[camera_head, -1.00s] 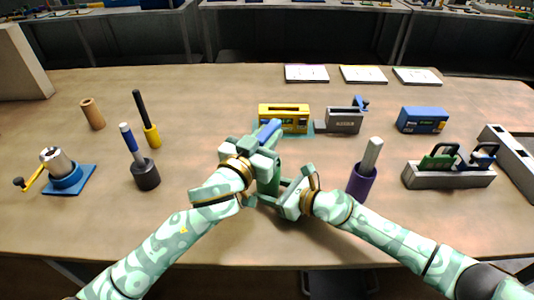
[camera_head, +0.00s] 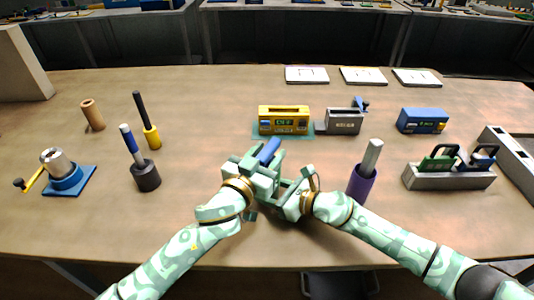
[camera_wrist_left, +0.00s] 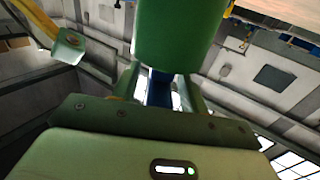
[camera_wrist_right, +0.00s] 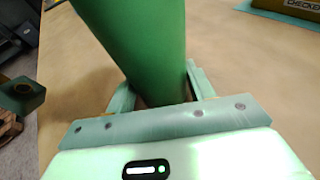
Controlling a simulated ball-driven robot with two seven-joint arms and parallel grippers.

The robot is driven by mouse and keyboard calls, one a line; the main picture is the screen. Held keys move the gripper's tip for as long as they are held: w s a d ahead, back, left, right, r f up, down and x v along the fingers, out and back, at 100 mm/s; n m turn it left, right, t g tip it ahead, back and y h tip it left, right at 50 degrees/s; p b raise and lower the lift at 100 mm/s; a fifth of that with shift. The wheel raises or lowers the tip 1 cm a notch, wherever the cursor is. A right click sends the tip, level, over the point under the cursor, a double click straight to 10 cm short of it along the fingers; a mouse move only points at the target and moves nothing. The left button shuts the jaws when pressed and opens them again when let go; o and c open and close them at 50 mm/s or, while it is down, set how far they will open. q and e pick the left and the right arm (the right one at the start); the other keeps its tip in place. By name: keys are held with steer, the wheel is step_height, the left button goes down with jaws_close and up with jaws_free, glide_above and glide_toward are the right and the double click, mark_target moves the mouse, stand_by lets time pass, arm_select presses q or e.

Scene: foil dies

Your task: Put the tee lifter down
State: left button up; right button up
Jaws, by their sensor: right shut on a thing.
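Both grippers are close together above the middle front of the table. My right gripper (camera_head: 292,198) is shut on a thick green round piece (camera_wrist_right: 145,45), which I take for the tee lifter's handle. A green rounded piece (camera_wrist_left: 175,35) also fills the top of the left wrist view. My left gripper (camera_head: 262,170) is beside it, with a blue piece (camera_head: 268,150) rising at its jaws. In the left wrist view its fingers stand on either side of something blue (camera_wrist_left: 160,90); I cannot tell if they grip it. The tool's lower end is mostly hidden.
A purple holder (camera_head: 361,184) stands right of the grippers, a dark cup (camera_head: 146,176) to the left. Behind are a yellow box (camera_head: 284,119) and a grey block (camera_head: 343,121). A grey rack (camera_head: 448,177) stands at right. The front left of the table is clear.

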arm_select(q)
steer(key=shift+r, duration=0.15)
steer(key=v, duration=1.2)
arm_select(e)
steer(key=o, duration=0.8)
steer(key=shift+o, duration=0.2)
